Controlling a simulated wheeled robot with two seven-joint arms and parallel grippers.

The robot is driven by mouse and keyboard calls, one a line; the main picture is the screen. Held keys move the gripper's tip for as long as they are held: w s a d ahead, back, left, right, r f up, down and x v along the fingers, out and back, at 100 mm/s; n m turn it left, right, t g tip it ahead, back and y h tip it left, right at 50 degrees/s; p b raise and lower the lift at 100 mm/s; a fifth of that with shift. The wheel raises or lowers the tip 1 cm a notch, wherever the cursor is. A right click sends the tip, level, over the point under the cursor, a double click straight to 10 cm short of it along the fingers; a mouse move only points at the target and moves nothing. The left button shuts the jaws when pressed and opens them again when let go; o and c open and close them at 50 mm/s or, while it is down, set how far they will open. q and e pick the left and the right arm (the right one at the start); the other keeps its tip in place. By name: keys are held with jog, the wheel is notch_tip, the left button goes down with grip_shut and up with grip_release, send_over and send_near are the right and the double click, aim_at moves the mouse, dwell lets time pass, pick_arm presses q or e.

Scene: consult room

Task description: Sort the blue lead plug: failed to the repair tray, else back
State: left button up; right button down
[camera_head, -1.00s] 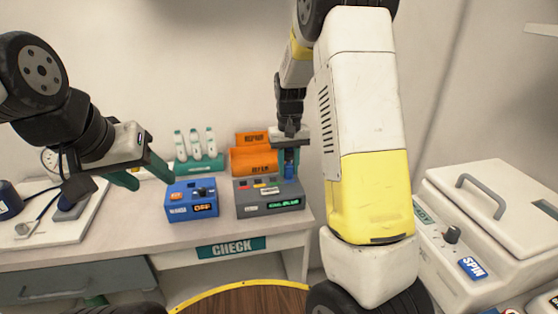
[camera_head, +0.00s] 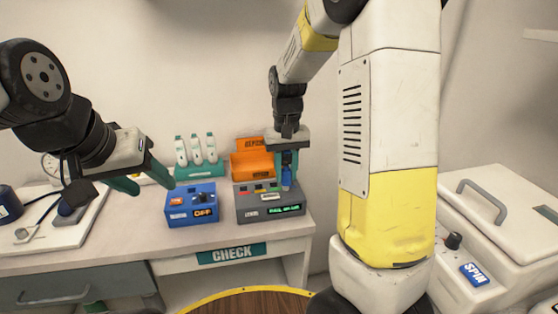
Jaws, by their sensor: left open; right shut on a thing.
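The blue lead plug (camera_head: 287,180) is held upright in my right gripper (camera_head: 287,167), which is shut on it. It is at the back right of the grey test box (camera_head: 250,212); I cannot tell if it is seated in a socket. The box's green display (camera_head: 285,209) shows small text that seems to start with "FAIL"; the rest is unclear. The orange repair tray (camera_head: 244,166), with a "REPAIR" label behind, stands behind the box, left of my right gripper. My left gripper (camera_head: 145,184) is open and empty, left of the blue box (camera_head: 177,206).
The blue box has a knob and an "OFF" display. Several white pieces stand in a green rack (camera_head: 198,172) behind it. A white pad (camera_head: 70,232) with a stethoscope lies at left. A white machine marked "SPIN" (camera_head: 500,235) stands at right. The "CHECK" table's front strip is clear.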

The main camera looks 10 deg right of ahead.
jog(key=s+a+r, duration=0.3)
jog(key=s+r, duration=0.2)
jog(key=s, duration=0.4)
jog(key=shift+s+a, duration=0.2)
jog(key=shift+a, duration=0.05)
dwell(0.3)
